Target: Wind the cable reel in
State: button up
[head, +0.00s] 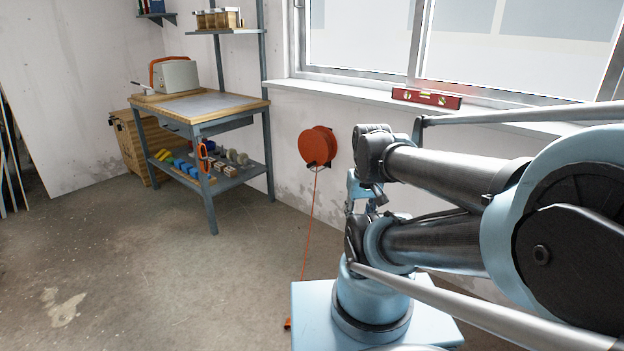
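The orange cable reel (316,146) is a round drum on a dark bracket, mounted on the wall below the window in the head view. A thin orange cable (309,232) hangs from it and runs down to the floor. A small orange end piece (287,323) lies on the floor beside the light blue base, with the cable paid out between it and the reel. My blue and dark grey arm fills the right side, and its links lie to the right of the reel. I cannot make out my gripper's fingers in this view.
A workbench (236,106) with a lower shelf of coloured blocks stands left of the reel. A wooden cabinet (128,150) is behind it. A red spirit level (426,98) lies on the window sill (330,91). The concrete floor at left is clear.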

aim_at(317, 146)
jog(key=k, duration=0.35)
jog(key=z, duration=0.85)
jog(key=i, duration=0.95)
jog(key=u, duration=1.7)
